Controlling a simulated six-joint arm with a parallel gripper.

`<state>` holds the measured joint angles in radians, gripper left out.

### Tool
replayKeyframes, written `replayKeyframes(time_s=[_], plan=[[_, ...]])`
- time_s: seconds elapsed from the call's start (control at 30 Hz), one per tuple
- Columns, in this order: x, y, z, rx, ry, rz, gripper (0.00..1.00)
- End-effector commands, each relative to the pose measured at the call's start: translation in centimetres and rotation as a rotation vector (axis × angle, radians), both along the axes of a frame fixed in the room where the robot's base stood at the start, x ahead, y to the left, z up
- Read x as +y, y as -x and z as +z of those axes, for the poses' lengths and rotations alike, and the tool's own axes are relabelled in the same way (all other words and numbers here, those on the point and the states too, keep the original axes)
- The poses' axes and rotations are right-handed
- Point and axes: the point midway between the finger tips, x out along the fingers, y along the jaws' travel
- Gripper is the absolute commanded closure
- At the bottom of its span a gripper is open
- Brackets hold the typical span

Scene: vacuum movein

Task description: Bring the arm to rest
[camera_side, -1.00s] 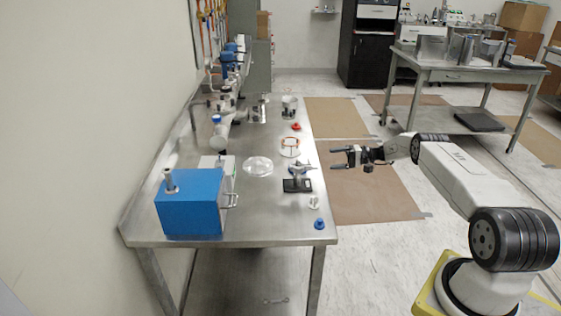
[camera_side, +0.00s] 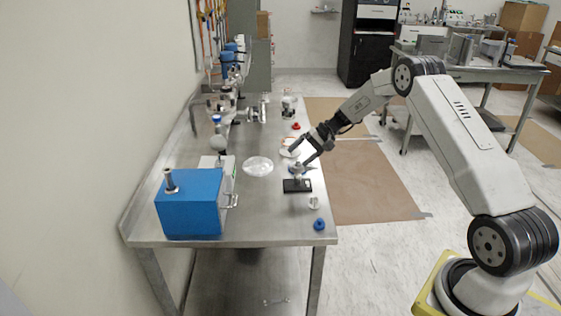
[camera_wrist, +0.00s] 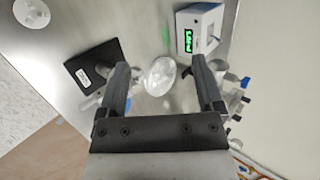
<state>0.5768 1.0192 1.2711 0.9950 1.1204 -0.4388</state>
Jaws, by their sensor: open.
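My gripper (camera_side: 300,153) is open and empty in the side view. It points down and to the left above the right part of the steel table (camera_side: 265,215), near a small device on a black base (camera_side: 297,186). In the wrist view my gripper (camera_wrist: 165,85) shows its two dark fingers spread wide. The clear round dish (camera_wrist: 160,76) shows between them, below on the table. The black base (camera_wrist: 92,68) lies left of the fingers. Whether a fingertip touches the small device cannot be told.
A blue box (camera_side: 190,203) stands at the table's near left. A clear dish (camera_side: 258,166) lies mid-table. A blue knob (camera_side: 319,224), a white piece (camera_side: 314,203) and a red ring (camera_side: 296,126) lie along the right edge. Glassware crowds the back left.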

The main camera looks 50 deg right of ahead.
Motion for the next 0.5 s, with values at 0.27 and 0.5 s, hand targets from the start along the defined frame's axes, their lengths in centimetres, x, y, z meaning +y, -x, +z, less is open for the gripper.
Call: replayKeyframes(time_s=[0.27,0.5], plan=[[6.3,3.8,1.6,0.128,0.2,0.105,0.15],[10.6,8.2,2.9,0.184,0.382,0.2,0.15]])
